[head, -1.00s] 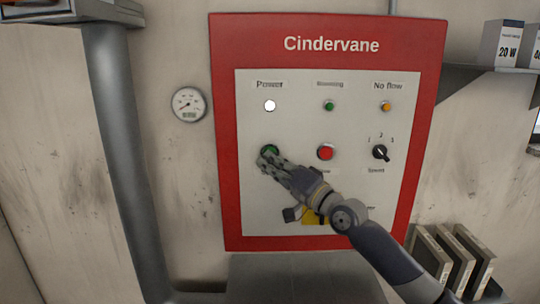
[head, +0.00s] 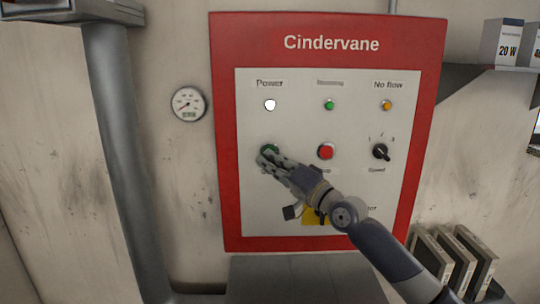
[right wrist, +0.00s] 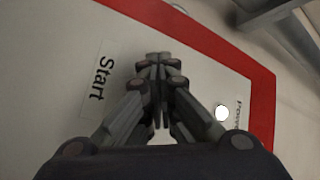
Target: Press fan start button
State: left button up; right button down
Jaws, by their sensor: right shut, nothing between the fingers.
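The green start button (head: 270,148) is on the left of the Cindervane panel's white face (head: 290,125), below the white Power lamp (head: 270,105). Only its upper edge shows in the head view. My right gripper (head: 265,155) is shut and empty, its fingertips over the button and seemingly touching it. In the right wrist view the closed fingertips (right wrist: 158,60) hide the button beside the Start label (right wrist: 97,84). My left gripper is out of view.
A red button (head: 325,151) and a black speed knob (head: 380,152) sit to the right of the start button. An amber No flow lamp (head: 386,105) is above the knob. A round gauge (head: 188,104) hangs left of the panel. A grey pipe (head: 125,160) runs down the left wall.

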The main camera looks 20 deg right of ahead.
jog(key=shift+w, duration=0.15)
jog(key=shift+r, duration=0.1)
dwell(0.4)
jog(key=shift+s+a+p, duration=0.2)
jog(key=shift+s+p, duration=0.65)
jog(key=shift+p, duration=0.2)
jog(key=s+p, duration=0.2)
jog(key=p, duration=0.1)
jog(key=s+a+p, duration=0.1)
jog(key=s+p, duration=0.1)
jog(key=p, duration=0.1)
jog(key=shift+s+a, duration=0.2)
jog(key=shift+s, duration=0.2)
